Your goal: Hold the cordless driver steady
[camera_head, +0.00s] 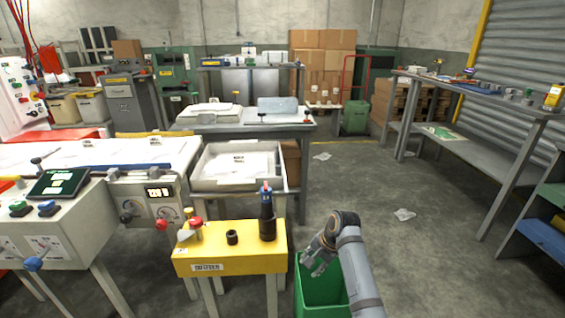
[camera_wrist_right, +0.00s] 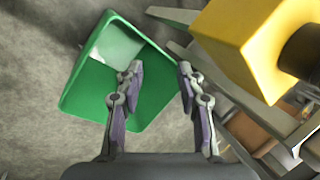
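A dark upright tool with a blue and red top, which looks like the cordless driver (camera_head: 267,213), stands at the right end of a yellow-topped stand (camera_head: 226,267). My right gripper (camera_head: 313,264) is to the right of the stand, over a green bin, apart from the driver. In the right wrist view the right gripper (camera_wrist_right: 159,72) is open with nothing between its fingers. The yellow stand (camera_wrist_right: 225,35) shows at the top right there, with a dark round part on it that is cut off by the frame edge. My left gripper is in no view.
The green bin (camera_head: 309,289) stands on the floor beside the stand; it also shows in the right wrist view (camera_wrist_right: 85,92). A small dark cup (camera_head: 232,237) and red-topped knobs (camera_head: 195,222) share the stand. A white tray (camera_head: 237,183) is behind it. Floor to the right is mostly clear.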

